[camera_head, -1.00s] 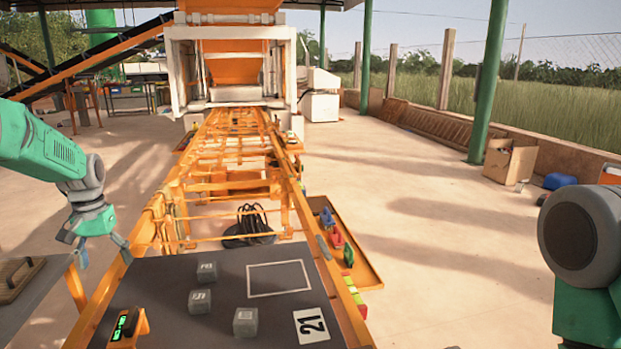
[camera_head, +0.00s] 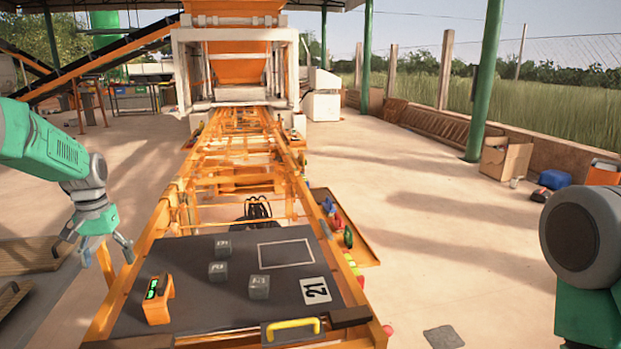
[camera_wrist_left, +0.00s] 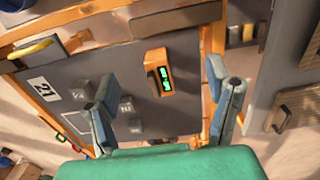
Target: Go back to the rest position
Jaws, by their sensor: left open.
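My left gripper (camera_head: 104,252) is open and empty, hanging beside the left edge of the dark table top (camera_head: 205,310) on the orange frame. In the left wrist view its two fingers (camera_wrist_left: 160,110) are spread wide with nothing between them. Three grey numbered blocks stand apart on the table top: one at the back (camera_head: 223,247), one in the middle (camera_head: 218,271) and one nearer the right (camera_head: 259,287). A white outlined rectangle (camera_head: 286,253) is empty, with a "21" card (camera_head: 315,290) near it. Only part of my right arm shows; its gripper is out of view.
An orange device with a green display (camera_head: 157,299) stands on the table's left side. A yellow handle (camera_head: 292,325) is at the front edge. An orange side tray (camera_head: 345,235) holds several coloured items. Open floor lies to the right.

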